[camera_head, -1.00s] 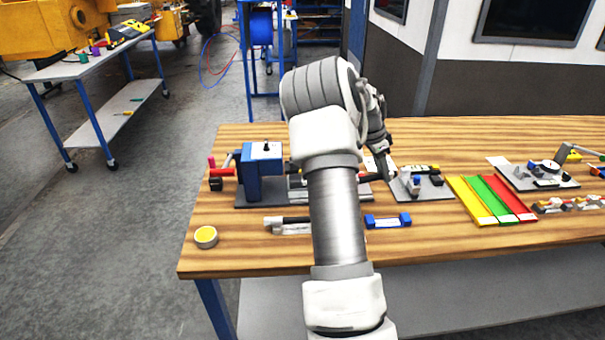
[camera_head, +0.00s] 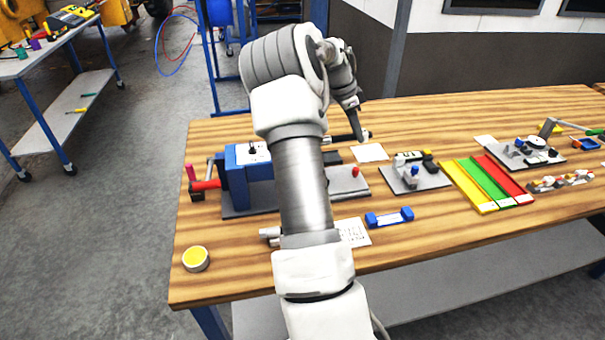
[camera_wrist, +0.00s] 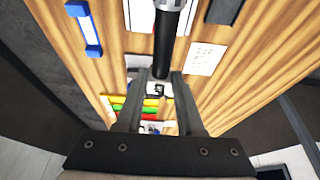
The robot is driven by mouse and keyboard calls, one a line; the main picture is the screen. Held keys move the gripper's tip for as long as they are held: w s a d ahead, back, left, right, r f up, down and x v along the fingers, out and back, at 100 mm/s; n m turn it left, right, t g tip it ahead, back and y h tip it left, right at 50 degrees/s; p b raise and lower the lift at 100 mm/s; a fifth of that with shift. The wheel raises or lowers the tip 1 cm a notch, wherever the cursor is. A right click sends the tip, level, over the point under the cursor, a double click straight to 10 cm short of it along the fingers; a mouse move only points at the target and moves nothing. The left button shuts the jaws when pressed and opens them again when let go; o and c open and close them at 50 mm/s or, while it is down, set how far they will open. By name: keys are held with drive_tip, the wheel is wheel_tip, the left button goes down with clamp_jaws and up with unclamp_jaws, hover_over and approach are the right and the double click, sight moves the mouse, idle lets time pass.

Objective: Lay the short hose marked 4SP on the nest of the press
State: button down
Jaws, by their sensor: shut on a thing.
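My gripper (camera_wrist: 158,98) is shut on a short black hose (camera_wrist: 164,45). A silver fitting shows at its far end and a white tag with dark marks near the fingers; I cannot read it. In the head view the hose (camera_head: 343,138) lies roughly level, partly behind my arm, with a pale end at right. My gripper (camera_head: 358,122) points down at it. The press (camera_head: 236,180) is a blue block with a red-ended handle on a grey base; its pale bed (camera_head: 347,180) reaches right, partly hidden by my arm. The hose appears above or behind the bed; contact is unclear.
A blue gauge-like block (camera_head: 389,217) and a white printed sheet (camera_head: 354,232) lie in front. Another card (camera_head: 370,152) lies behind. A grey fixture plate (camera_head: 415,178) and yellow, green and red trays (camera_head: 487,183) stand right. A yellow-topped round tin (camera_head: 196,259) sits front left.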

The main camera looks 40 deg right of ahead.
drive_tip(key=shift+w+a+f+p, duration=0.25)
drive_tip(key=shift+w+a+f, duration=0.55)
drive_tip(key=shift+a+f, duration=0.95)
drive_tip(key=shift+w+a+f+p, duration=0.3)
drive_tip(key=shift+w+a+f, duration=0.45)
drive_tip(key=shift+a+f, duration=0.95)
drive_tip(key=shift+w+a+f+p, duration=0.25)
drive_tip(key=shift+w+a+f, duration=0.55)
drive_tip(key=shift+a+f, duration=0.95)
drive_tip(key=shift+d+f, duration=0.1)
drive_tip(key=shift+d, duration=0.05)
